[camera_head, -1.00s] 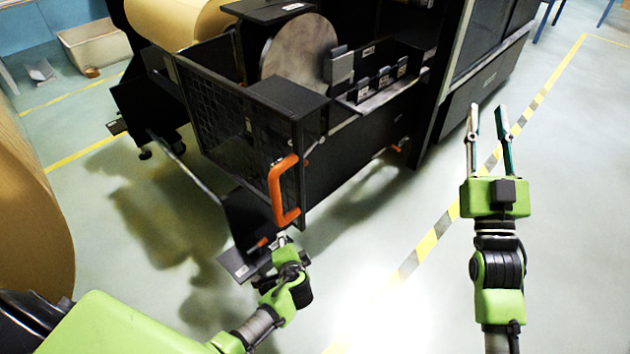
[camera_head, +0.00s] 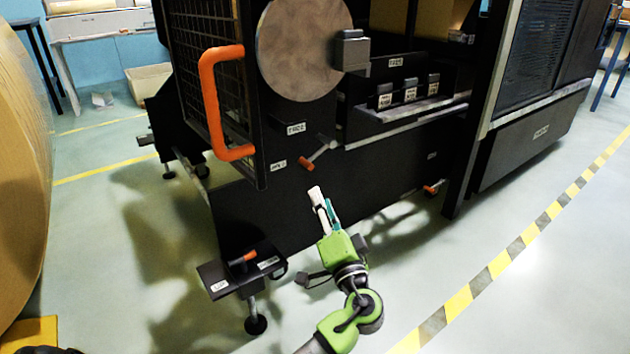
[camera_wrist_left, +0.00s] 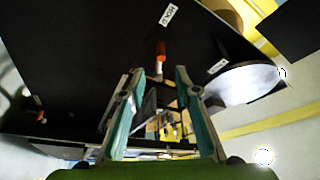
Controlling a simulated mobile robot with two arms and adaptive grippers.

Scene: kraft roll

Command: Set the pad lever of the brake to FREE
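On the panel below is a short metal lever with an orange tip (camera_head: 306,163), slanting down to the left. A white label that seems to read FREE (camera_head: 296,128) is above it; another label (camera_head: 278,165) is left of it. My left gripper (camera_head: 322,197) is open and empty, below the lever and apart from it. In the left wrist view, an orange tip (camera_wrist_left: 161,48) shows beyond the parted fingers (camera_wrist_left: 160,74).
A large orange handle (camera_head: 215,105) on a mesh guard is at the upper left. A low black bracket (camera_head: 240,272) with another orange-tipped lever stands below. A further small orange-tipped lever (camera_head: 434,188) is to the right. Floor is free at the right front.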

